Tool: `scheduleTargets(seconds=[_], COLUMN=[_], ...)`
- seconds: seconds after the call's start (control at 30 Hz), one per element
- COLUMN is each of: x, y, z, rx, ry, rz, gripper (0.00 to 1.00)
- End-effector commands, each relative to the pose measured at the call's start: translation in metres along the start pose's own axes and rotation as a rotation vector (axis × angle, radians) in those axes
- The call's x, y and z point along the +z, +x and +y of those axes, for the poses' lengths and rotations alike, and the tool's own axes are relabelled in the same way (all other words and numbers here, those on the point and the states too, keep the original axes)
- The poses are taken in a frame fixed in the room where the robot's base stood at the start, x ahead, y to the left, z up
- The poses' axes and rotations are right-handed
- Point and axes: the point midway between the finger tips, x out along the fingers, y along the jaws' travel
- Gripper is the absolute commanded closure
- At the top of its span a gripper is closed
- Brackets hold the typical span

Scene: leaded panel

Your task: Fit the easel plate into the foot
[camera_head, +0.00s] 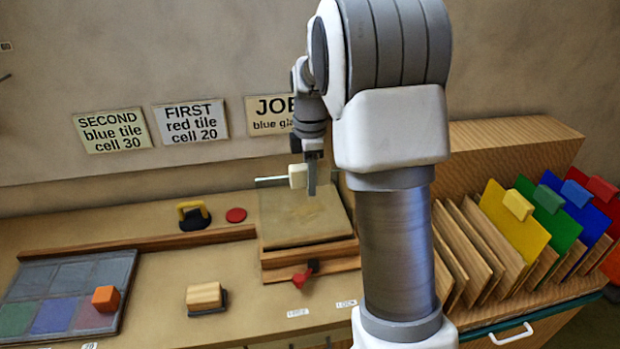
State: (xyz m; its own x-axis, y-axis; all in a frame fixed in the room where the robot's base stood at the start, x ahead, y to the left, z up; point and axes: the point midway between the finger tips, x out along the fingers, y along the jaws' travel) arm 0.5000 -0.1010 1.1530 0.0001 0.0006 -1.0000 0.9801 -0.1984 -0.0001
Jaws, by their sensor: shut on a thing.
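A pale, tan-grey plate (290,222) with a faint star-like mark stands or leans just behind a wooden foot (330,262). A cream block (298,176) sits at the plate's top edge. My gripper (311,180) points down there and is shut on the cream block. The plate's lower edge meets the foot's back side in this view; I cannot tell whether it is inside a slot. A red lever (304,275) is at the foot's front. My arm hides the area right of the foot.
A rack at right holds wooden dividers and yellow (515,222), green, blue and red panels. A tiled board (65,290) with an orange block (105,298) lies at left. A wooden-topped block (205,297), a black-and-yellow tool (193,215) and a red disc (236,215) are on the bench.

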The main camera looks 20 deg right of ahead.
Motion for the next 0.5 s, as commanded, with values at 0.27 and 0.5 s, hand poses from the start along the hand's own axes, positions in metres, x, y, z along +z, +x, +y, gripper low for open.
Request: scheduleTargets(seconds=[0.27, 0.5], x=[0.0001, 0.0001], y=[0.0034, 0.0069], z=[0.0009, 0.0009], rx=[0.004, 0.004], ry=[0.000, 0.000], rz=[0.000, 0.000], gripper=[1.00, 1.00])
